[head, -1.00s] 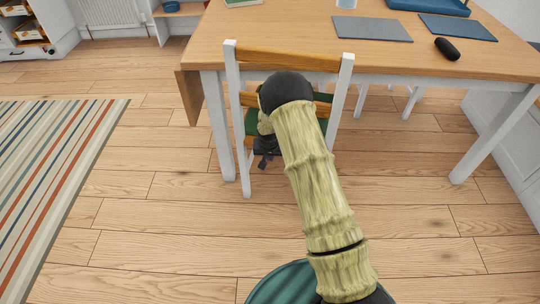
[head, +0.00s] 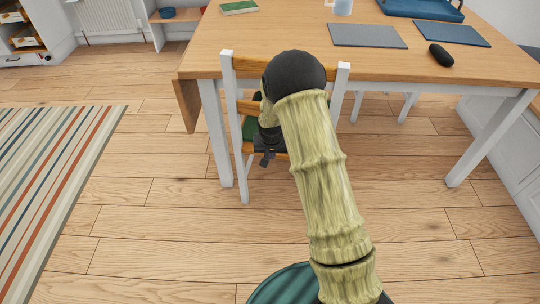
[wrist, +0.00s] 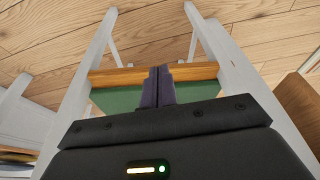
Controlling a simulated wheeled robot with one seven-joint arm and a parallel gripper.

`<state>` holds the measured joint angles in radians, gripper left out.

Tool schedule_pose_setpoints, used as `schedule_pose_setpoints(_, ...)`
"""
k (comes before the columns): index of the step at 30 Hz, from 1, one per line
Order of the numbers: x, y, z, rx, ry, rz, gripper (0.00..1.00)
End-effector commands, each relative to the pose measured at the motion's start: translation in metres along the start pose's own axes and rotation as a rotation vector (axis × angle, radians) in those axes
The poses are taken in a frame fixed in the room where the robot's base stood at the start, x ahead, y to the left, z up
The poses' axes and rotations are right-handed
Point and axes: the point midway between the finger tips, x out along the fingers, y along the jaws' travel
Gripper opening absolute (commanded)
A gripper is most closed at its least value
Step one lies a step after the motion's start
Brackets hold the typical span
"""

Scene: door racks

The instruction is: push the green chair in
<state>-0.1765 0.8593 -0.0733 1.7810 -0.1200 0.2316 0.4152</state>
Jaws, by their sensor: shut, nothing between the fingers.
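The green chair (head: 243,165) has white posts, wooden rails and a green seat. It stands at the table's (head: 300,62) near side, its back toward me and its seat partly beneath the tabletop. My gripper (head: 265,158) is low at the chair back, near the seat. In the wrist view, the shut, empty fingers (wrist: 158,72) overlap a wooden rail of the chair (wrist: 112,76) and the green seat (wrist: 115,99), between the white posts. I cannot tell whether they touch it.
Table legs stand left (head: 216,135) and right (head: 490,140) of the chair. A striped rug (head: 50,170) lies at left and a white cabinet (head: 510,140) stands at right. The floor around the chair is clear.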

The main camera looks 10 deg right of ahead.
Motion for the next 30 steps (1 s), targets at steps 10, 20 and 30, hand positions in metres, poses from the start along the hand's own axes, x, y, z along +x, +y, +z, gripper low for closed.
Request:
schedule_pose_setpoints(10, -0.121, 0.043, 0.051, -0.048, -0.021, -0.021, 0.00)
schedule_pose_setpoints(20, -0.210, 0.081, 0.140, -0.118, -0.042, -0.036, 0.00)
schedule_pose_setpoints(30, -0.240, 0.097, 0.196, -0.161, -0.054, -0.041, 0.00)
